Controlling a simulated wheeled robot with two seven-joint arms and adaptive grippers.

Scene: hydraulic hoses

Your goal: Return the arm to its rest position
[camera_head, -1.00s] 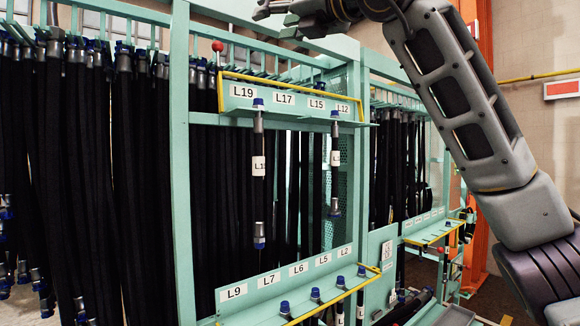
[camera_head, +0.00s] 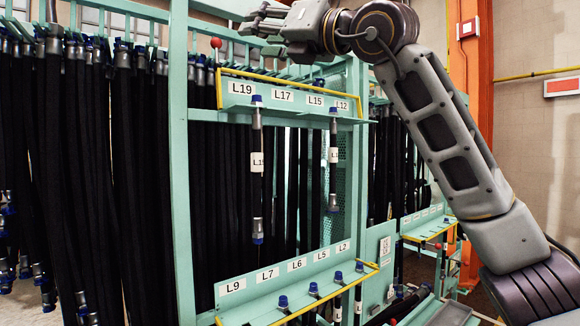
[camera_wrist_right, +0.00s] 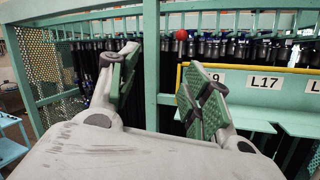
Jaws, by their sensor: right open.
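My right arm (camera_head: 440,120) comes in from the lower right of the head view and reaches up in front of the rack. My right gripper (camera_head: 265,20) is at the top of that view, above the upper labelled shelf, pointing left. In the right wrist view its two green-padded fingers (camera_wrist_right: 160,95) stand wide apart with nothing between them. A teal rack post shows behind the gap. My left gripper is in neither view.
The teal rack (camera_head: 180,170) holds many black hoses (camera_head: 90,180). The upper shelf (camera_head: 290,100), labelled L19 to L12, holds two short hoses. The lower shelf (camera_head: 290,285) holds several blue-capped hoses. A red ball knob (camera_wrist_right: 181,34) is near the right finger. An orange post (camera_head: 470,70) stands at right.

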